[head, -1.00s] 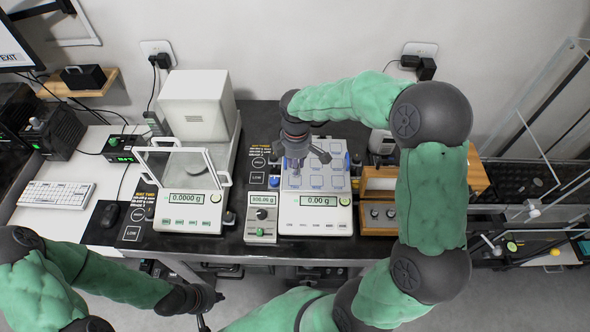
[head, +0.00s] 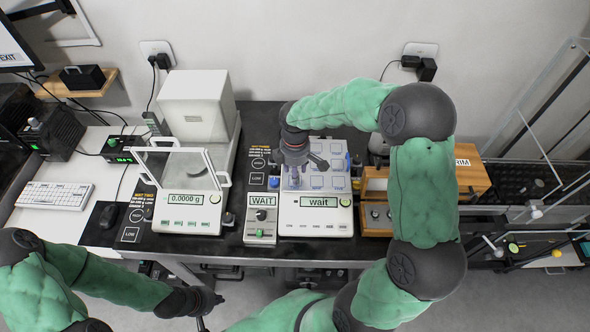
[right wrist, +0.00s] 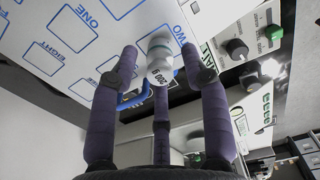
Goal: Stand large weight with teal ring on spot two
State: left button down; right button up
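The large weight (right wrist: 160,62) with a teal ring around its neck and "200 g" on its body shows in the right wrist view. It is at the square marked TWO on the white spot plate (right wrist: 60,35); its exact footing is hard to see. My right gripper (right wrist: 160,70) has its three fingers around the weight, with visible gaps at both sides. In the head view the right gripper (head: 296,178) hangs over the left front of the plate (head: 318,181) and hides the weight. My left gripper (head: 212,301) is low, off the table's front edge; its fingers are unclear.
The balance display (head: 319,202) under the plate reads "wait", and the control box (head: 262,212) beside it reads "WAIT". A glass-shielded balance (head: 188,198) stands left, reading 0.0000 g. A wooden case (head: 468,178) stands right, partly behind my right arm.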

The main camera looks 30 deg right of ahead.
notch_tip(320, 180, up, 12)
jog(key=p, duration=0.2)
jog(key=shift+r, duration=0.15)
dwell(0.8)
